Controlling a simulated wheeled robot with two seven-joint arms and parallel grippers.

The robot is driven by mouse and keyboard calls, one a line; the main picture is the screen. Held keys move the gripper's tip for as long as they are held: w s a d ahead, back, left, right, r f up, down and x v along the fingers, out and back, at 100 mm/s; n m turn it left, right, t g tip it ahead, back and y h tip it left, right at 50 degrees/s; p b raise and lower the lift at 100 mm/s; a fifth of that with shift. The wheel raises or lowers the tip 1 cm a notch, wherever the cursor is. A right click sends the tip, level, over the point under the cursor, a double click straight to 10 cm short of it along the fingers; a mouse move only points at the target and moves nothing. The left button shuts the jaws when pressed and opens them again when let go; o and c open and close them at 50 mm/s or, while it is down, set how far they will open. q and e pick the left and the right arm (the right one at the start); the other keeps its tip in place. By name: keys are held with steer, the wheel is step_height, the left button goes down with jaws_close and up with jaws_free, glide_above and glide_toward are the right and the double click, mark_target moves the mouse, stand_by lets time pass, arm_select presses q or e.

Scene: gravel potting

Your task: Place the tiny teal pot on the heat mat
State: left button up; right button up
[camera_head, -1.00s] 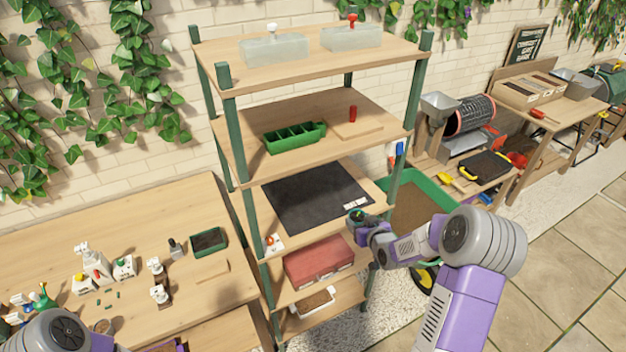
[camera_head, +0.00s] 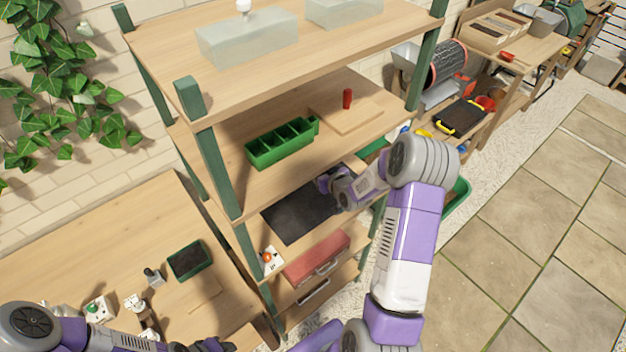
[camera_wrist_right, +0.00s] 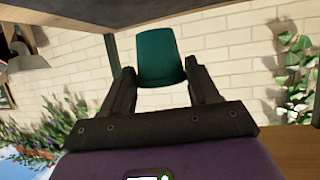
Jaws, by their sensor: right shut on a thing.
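The teal pot (camera_wrist_right: 161,55) is gripped between the two fingers of my right gripper (camera_wrist_right: 160,78) in the right wrist view. In the head view my right gripper (camera_head: 327,182) reaches into the shelf over the back right part of the black heat mat (camera_head: 292,216); the pot is hidden there. I cannot tell whether the pot touches the mat. My left gripper (camera_head: 210,345) is low at the bottom edge over the left table, and its fingers are too unclear to read.
The shelf board above holds a green divided tray (camera_head: 280,147) and a red item (camera_head: 347,99) on a wooden board. A green corner post (camera_head: 222,165) stands at front left. A red box (camera_head: 315,258) is below the mat.

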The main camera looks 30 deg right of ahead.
step_height(320, 180, down, 6)
steer(key=shift+w+f, duration=0.15)
stand_by(0.3)
steer(key=shift+f, duration=0.1)
steer(key=o, duration=1.1)
